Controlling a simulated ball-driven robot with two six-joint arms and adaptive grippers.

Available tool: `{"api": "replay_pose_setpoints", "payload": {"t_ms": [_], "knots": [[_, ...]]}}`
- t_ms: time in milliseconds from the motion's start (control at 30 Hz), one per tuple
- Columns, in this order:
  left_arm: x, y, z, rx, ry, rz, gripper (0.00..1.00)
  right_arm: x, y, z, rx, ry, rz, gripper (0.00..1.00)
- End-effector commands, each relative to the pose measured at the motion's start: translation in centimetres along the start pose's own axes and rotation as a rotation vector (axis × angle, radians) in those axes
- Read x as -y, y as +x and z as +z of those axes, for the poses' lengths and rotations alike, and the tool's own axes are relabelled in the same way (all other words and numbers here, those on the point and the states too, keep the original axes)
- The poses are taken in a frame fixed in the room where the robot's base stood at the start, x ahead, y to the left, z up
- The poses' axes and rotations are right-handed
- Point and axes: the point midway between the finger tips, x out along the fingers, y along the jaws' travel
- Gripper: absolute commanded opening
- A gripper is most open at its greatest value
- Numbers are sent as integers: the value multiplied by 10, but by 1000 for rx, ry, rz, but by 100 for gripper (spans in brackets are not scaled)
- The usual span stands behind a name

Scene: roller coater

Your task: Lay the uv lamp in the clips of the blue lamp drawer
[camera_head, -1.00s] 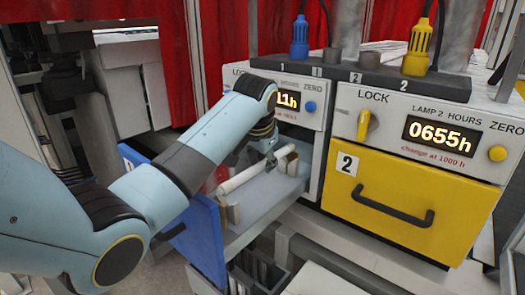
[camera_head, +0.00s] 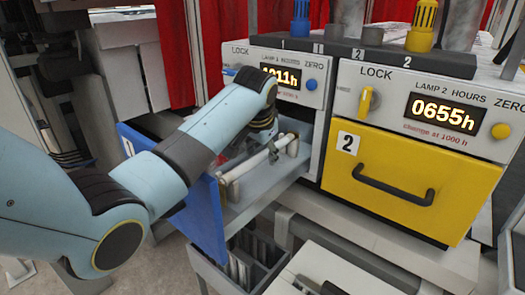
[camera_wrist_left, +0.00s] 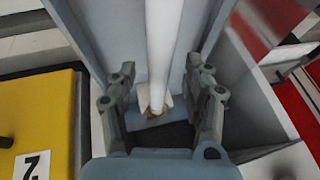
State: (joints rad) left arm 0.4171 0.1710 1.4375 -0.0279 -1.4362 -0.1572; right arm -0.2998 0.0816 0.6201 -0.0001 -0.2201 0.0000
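The blue lamp drawer (camera_head: 205,222) is pulled out below the lamp 1 panel. The uv lamp, a white tube (camera_head: 245,166), lies lengthwise in it. Its near end is at a pale clip (camera_head: 232,188) by the blue front; the other clip (camera_head: 291,145) is at the rear. My left gripper (camera_head: 273,150) is low over the rear end of the tube. In the left wrist view its two fingers (camera_wrist_left: 162,105) stand wide apart, one on each side of the tube (camera_wrist_left: 160,45) and a pale clip (camera_wrist_left: 155,103). Whether the tube is fully seated cannot be told. My right gripper is not in view.
The closed yellow drawer (camera_head: 410,190) with a black handle is right of the open drawer. A grey bin (camera_head: 205,268) with upright tubes stands below it. Lock knobs and displays are above. Drawer side walls lie close to my left fingers.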

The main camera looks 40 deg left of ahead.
Motion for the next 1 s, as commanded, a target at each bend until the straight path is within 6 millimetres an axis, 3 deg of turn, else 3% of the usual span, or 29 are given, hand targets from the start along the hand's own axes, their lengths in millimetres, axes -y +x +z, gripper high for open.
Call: {"api": "replay_pose_setpoints", "payload": {"t_ms": [367,800,1000], "knots": [[0,-9,0,-1,0,0,52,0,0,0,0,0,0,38],[0,-98,-1,-3,0,0,52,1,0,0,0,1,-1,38],[0,-118,0,-1,0,0,52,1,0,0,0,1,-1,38]]}}
